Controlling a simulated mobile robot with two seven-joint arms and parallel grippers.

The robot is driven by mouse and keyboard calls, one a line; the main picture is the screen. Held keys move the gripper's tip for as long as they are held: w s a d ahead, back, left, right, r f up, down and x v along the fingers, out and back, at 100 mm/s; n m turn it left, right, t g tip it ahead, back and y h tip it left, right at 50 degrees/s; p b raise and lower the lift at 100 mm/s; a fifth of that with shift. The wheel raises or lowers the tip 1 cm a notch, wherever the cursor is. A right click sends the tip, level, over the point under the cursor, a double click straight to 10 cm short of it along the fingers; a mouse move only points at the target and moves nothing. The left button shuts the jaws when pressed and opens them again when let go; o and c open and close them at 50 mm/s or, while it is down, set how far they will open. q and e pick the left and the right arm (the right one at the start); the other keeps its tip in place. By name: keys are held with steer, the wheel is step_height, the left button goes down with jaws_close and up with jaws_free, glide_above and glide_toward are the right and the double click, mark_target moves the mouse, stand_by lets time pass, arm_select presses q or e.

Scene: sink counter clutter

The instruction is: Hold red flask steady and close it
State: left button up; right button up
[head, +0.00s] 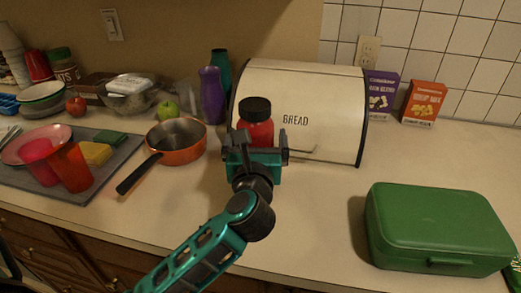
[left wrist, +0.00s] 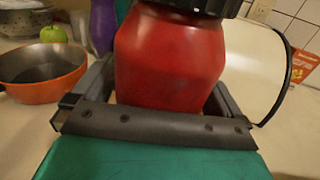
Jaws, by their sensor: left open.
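The red flask (head: 257,133) with a black lid (head: 255,110) stands upright on the counter in front of the bread box. In the left wrist view the red flask (left wrist: 170,60) fills the middle, and the lower part of its black lid (left wrist: 200,6) shows at the top edge. My left gripper (head: 256,143) is open at the flask, with one finger on each side of its body. The gripper hides the flask's lower part in the head view. I cannot tell whether the lid is fully closed. My right gripper is not in view.
The cream bread box (head: 330,100) stands close behind the flask. An orange pan (head: 182,157) is at left, its handle pointing to the front. A green case (head: 435,225) lies at front right. The counter between the gripper and case is clear.

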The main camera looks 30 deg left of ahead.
arm_select(q)
steer(key=shift+s, duration=0.15)
steer(key=shift+r, duration=0.1)
steer(key=c, duration=1.2)
